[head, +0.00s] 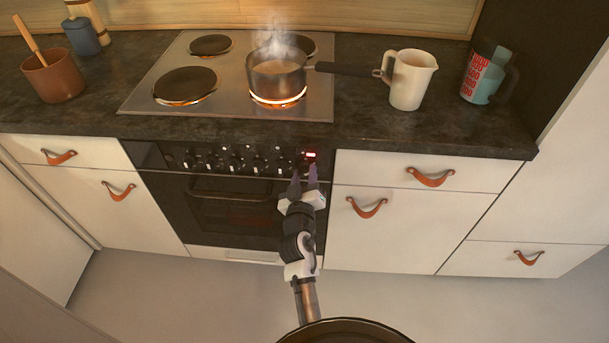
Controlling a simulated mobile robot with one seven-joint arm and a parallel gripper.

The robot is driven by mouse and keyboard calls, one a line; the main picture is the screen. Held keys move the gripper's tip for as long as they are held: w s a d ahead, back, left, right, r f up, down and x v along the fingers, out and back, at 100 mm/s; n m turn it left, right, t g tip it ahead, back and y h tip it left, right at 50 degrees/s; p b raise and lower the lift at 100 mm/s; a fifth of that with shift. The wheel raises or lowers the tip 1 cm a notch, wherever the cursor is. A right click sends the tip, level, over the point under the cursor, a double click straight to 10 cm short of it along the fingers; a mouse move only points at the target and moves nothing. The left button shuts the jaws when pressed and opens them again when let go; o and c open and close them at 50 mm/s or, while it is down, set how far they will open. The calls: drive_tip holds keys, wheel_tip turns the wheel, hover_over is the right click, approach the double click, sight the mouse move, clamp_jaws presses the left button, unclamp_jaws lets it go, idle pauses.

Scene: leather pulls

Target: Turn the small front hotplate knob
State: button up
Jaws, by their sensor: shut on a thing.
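A row of black knobs with light marks (234,163) runs along the oven's dark front panel. My gripper (305,172) reaches up to the right end of this row. Its dark fingers are shut on the rightmost knob (306,163), just below a small lit red display (310,154). The fingers hide part of that knob, and its pointer cannot be read. On the hob (135,102), the front left hotplate (183,83) has a glowing orange rim. The front right hotplate (277,102) glows brightly under a pot.
A steaming pot (277,80) stands on the front right hotplate, its dark handle pointing right towards a cream jug (412,80). A brown crock (54,76) with a wooden utensil is at left. Drawers have leather pulls (431,177).

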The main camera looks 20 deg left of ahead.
drive_tip(key=shift+n, duration=0.3)
drive_tip(key=n+p, duration=0.2)
drive_tip(key=n, duration=0.3)
drive_tip(key=shift+r+n, duration=0.15)
drive_tip(key=shift+n, duration=0.15)
drive_tip(key=n+p, duration=0.2)
drive_tip(key=n, duration=0.3)
drive_tip(key=shift+n, duration=0.4)
drive_tip(key=o, duration=0.9)
drive_tip(key=shift+o, duration=0.2)
drive_tip(key=shift+f, duration=0.2)
